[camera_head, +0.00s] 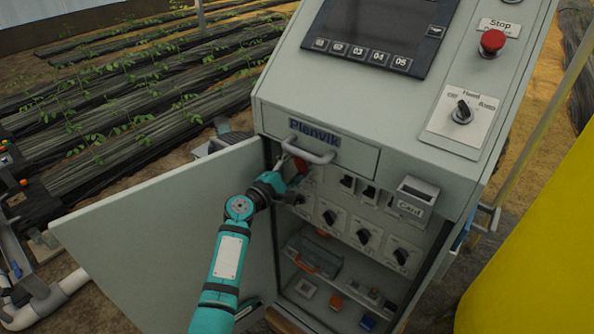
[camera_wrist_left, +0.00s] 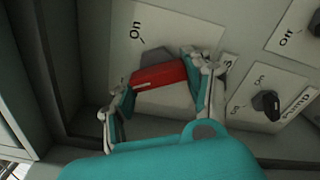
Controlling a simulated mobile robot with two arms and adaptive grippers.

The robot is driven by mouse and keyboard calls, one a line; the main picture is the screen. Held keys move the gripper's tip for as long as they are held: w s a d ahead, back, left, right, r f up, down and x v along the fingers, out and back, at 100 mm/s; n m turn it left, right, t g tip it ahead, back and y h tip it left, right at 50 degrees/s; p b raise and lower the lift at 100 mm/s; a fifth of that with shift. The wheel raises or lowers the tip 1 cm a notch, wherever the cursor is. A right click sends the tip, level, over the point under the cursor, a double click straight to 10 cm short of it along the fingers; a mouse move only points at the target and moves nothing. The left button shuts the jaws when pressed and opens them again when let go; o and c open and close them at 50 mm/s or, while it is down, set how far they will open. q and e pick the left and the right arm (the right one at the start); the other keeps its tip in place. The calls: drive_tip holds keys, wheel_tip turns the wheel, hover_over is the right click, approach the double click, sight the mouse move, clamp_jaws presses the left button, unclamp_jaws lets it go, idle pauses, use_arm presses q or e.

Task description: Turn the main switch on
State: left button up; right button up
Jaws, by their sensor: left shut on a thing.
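The main switch has a red handle (camera_head: 300,166) and sits at the upper left of the panel inside the open cabinet. In the left wrist view the red handle (camera_wrist_left: 159,76) lies between the fingers, on a light plate with a grey base and an "On" label above it. My left gripper (camera_head: 288,172) reaches into the cabinet and is shut on the red handle; its fingers also show in the left wrist view (camera_wrist_left: 160,92), one on each side of the handle. The handle lies nearly level, slightly tilted, away from the "On" mark. My right gripper is not in view.
The cabinet door (camera_head: 160,235) stands open at the left. A drawer handle (camera_head: 308,150) juts out just above my gripper. Several black knobs (camera_head: 363,236) sit right of and below the switch. A red stop button (camera_head: 492,41) is on top; a yellow object (camera_head: 540,250) stands right.

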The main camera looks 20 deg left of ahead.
use_arm(q)
drive_tip(key=m+b, duration=0.3)
drive_tip(key=m, duration=0.1)
drive_tip(key=shift+f+m, duration=0.15)
drive_tip(key=shift+m, duration=0.25)
drive_tip(key=m+b, duration=0.2)
drive_tip(key=m, duration=0.1)
drive_tip(key=shift+m, duration=0.4)
drive_tip(key=m, duration=0.1)
drive_tip(key=m+b, duration=0.1)
drive_tip(key=m, duration=0.1)
drive_tip(key=shift+r, duration=0.25)
drive_tip(key=shift+r+m+b, duration=0.1)
drive_tip(key=shift+m+b, duration=0.5)
drive_tip(key=shift+m, duration=1.1)
drive_tip(key=o, duration=1.2)
drive_tip(key=shift+r, duration=0.1)
